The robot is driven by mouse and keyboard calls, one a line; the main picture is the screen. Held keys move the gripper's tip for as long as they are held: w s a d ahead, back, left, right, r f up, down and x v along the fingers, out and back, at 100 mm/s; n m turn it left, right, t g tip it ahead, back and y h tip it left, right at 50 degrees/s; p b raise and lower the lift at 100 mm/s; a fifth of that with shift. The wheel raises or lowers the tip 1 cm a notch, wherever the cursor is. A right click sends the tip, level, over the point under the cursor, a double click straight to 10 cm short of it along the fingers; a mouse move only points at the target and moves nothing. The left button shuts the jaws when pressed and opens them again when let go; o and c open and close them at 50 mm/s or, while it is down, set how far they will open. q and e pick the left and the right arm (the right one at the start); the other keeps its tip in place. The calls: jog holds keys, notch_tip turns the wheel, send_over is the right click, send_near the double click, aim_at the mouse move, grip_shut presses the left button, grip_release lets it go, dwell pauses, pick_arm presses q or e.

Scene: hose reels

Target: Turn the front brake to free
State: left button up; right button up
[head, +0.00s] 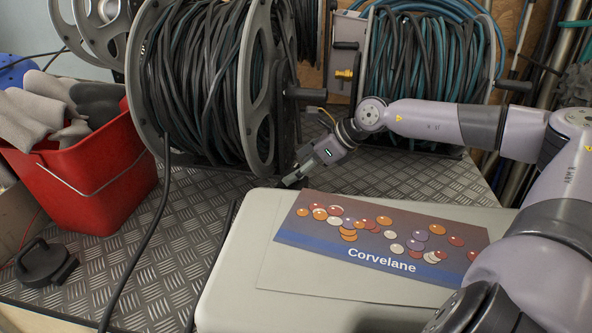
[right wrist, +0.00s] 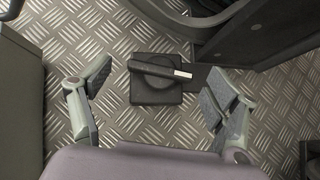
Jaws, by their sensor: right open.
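The brake shows in the right wrist view as a black square base (right wrist: 157,92) on the tread plate, with a dark bar-shaped lever (right wrist: 152,70) across its top. The lever has a pale tip and points right, slightly down. My right gripper (right wrist: 162,88) is open, with one finger on each side of the brake and no visible contact. In the head view the right gripper (head: 297,174) is low beside the front hose reel (head: 257,95), and I cannot make out the brake there. My left gripper is not in view.
A pale case (head: 235,265) with a Corvelane sheet (head: 380,240) lies in front of the right arm. A second reel (head: 425,75) stands behind it. A red bin (head: 90,190) and a black round-topped object (head: 45,262) are at the left. Bare tread plate (head: 180,225) lies between.

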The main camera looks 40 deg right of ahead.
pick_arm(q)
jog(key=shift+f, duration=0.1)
pick_arm(e)
jog(key=shift+w+a+f, duration=0.1)
jog(key=shift+w+f, duration=0.4)
jog(key=shift+f, duration=0.05)
jog(key=c, duration=1.1)
jog(key=shift+r, duration=0.1)
jog(key=shift+c, duration=0.2)
jog(key=shift+r+p, duration=0.1)
jog(key=shift+p, duration=0.3)
jog(key=n+g+y+p, duration=0.1)
jog(key=n+p, duration=0.1)
jog(key=p, duration=0.1)
jog(key=shift+w+n+y, duration=0.1)
jog(key=shift+n+y, duration=0.3)
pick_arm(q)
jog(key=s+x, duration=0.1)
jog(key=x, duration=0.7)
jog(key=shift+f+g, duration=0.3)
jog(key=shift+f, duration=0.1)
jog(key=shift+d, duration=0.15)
